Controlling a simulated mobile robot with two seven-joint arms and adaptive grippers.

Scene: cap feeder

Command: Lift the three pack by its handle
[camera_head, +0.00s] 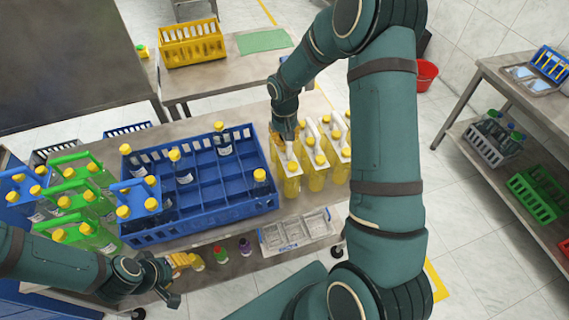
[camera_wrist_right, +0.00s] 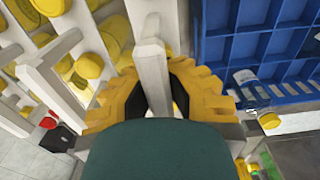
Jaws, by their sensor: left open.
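Three packs of yellow-filled bottles with yellow caps and white handles stand at the right of the table. The leftmost three pack (camera_head: 291,182) has my right gripper (camera_head: 287,132) at its top. In the right wrist view, the white handle (camera_wrist_right: 152,65) runs between the yellow fingers of my right gripper (camera_wrist_right: 155,72). The fingertips close in on both sides of the handle. The pack's lower part is largely hidden there. My left gripper (camera_head: 178,280) is open and empty, low in front of the table's near edge.
A blue crate (camera_head: 225,205) with a few bottles stands left of the yellow packs and also shows in the right wrist view (camera_wrist_right: 215,52). Green-handled packs (camera_head: 85,205) stand further left.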

